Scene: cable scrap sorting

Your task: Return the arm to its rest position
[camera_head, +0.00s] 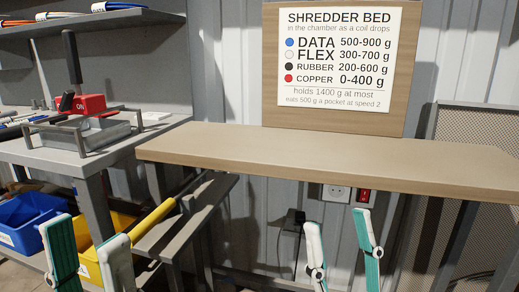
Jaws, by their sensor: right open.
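My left gripper (85,230) is at the lower left of the head view, its two white and green fingers pointing up and apart. Nothing shows between them. My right gripper (337,220) is below the front edge of the wooden shelf (330,160), right of the middle. Its fingers are also spread, and the space between them is empty. The arms behind both grippers are out of view.
A sign board (340,60) stands at the back of the bare wooden shelf. At left, a grey bench (60,155) carries a scale-like tray (75,130) and a red box (88,104). A blue bin (28,222) and a yellow bin (90,268) are below, near my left gripper.

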